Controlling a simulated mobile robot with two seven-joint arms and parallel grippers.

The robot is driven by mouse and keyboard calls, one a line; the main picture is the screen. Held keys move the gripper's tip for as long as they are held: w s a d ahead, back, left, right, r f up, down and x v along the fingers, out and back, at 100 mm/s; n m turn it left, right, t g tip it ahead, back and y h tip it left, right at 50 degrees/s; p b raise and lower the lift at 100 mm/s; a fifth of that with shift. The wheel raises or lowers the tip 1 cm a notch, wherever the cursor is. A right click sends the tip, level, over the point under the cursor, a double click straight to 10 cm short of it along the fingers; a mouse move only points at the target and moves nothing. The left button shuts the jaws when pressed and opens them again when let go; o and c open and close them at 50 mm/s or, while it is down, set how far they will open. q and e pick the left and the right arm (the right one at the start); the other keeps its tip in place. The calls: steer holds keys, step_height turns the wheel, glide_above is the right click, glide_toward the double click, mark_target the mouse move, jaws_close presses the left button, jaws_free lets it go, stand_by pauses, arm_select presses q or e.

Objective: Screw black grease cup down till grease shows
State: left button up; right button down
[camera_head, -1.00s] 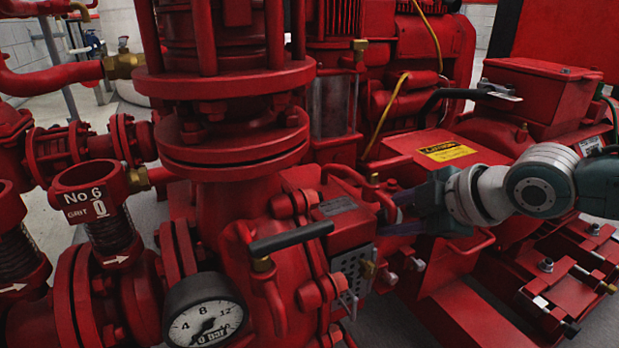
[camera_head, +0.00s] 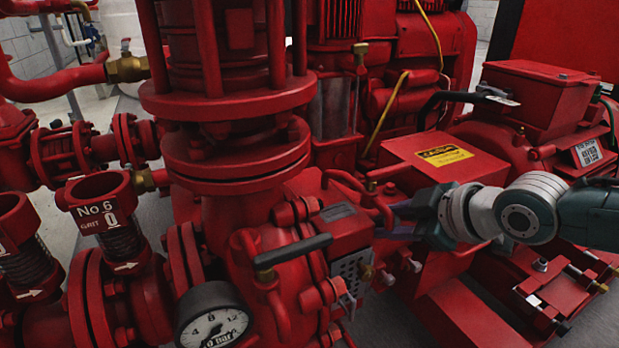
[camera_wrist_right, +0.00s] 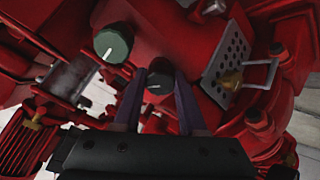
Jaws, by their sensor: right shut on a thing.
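In the right wrist view, a black grease cup (camera_wrist_right: 159,82) with a pale mark on its top sits between the two purple fingers of my right gripper (camera_wrist_right: 157,84). The fingers are shut on its sides. A larger dark green round cap (camera_wrist_right: 112,45) with a white mark sits apart, up and left of it. In the head view, my right gripper (camera_head: 390,220) reaches in from the right beside the red pump housing (camera_head: 345,225). The black cup cannot be made out there, and no grease can be made out. My left gripper is not in view.
A pressure gauge (camera_head: 215,318) and a black-handled lever (camera_head: 292,250) stand left of my right gripper. A perforated metal plate (camera_wrist_right: 226,66) with a brass fitting lies close right of the fingers in the wrist view. Red pipes and flanges crowd the space.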

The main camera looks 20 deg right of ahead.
steer(key=shift+c, duration=2.3)
jaws_free()
steer(key=p+v, duration=0.8)
steer(key=v, duration=0.2)
steer(key=shift+f, duration=0.1)
steer(key=shift+c, duration=0.3)
